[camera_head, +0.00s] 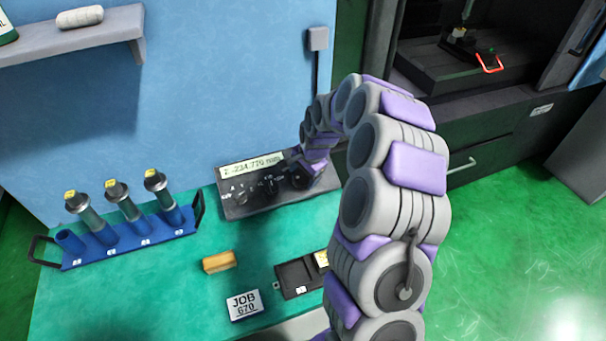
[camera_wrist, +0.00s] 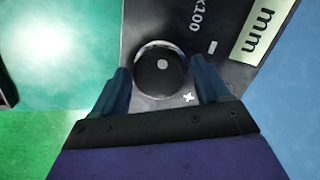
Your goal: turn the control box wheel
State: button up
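The control box (camera_head: 250,192) is a dark box with a lit display reading a number in mm, standing on the teal bench against the blue wall. Its wheel (camera_wrist: 160,68) is a round black knob with a small light dot, seen in the wrist view beside an "x100" mark. My gripper (camera_wrist: 162,82) is open, with one dark blue finger on each side of the wheel. Whether the fingers touch the wheel I cannot tell. In the head view my arm's end hides the wheel at the box's right side.
A blue rack (camera_head: 130,240) with several grey cylinders stands left on the bench. A machine cabinet (camera_head: 490,120) stands at the right.

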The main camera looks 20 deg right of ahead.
jog(key=shift+s, duration=0.1)
jog(key=c, duration=0.9)
jog(key=shift+o, duration=0.2)
jog(key=shift+n, duration=0.3)
jog(key=n+p, duration=0.3)
jog(key=n, duration=0.1)
jog(key=shift+a+g+h, duration=0.1)
jog(key=shift+g+h, duration=0.2)
jog(key=shift+h, duration=0.1)
jog(key=n+p, duration=0.1)
jog(key=n, duration=0.2)
jog(key=n+p, duration=0.2)
jog(key=shift+s+f+n+h, duration=0.1)
jog(key=shift+s+n+h, duration=0.1)
jog(key=shift+n+h, duration=0.2)
jog(key=n+p, duration=0.3)
jog(key=n, duration=0.2)
jog(key=shift+h, duration=0.4)
jog(key=n+p, duration=0.1)
jog(key=n, duration=0.1)
jog(key=n+t+p, duration=0.1)
jog(key=n, duration=0.2)
jog(key=shift+s+f+n+h, duration=0.15)
jog(key=shift+n+h, duration=0.15)
jog(key=shift+p, duration=0.3)
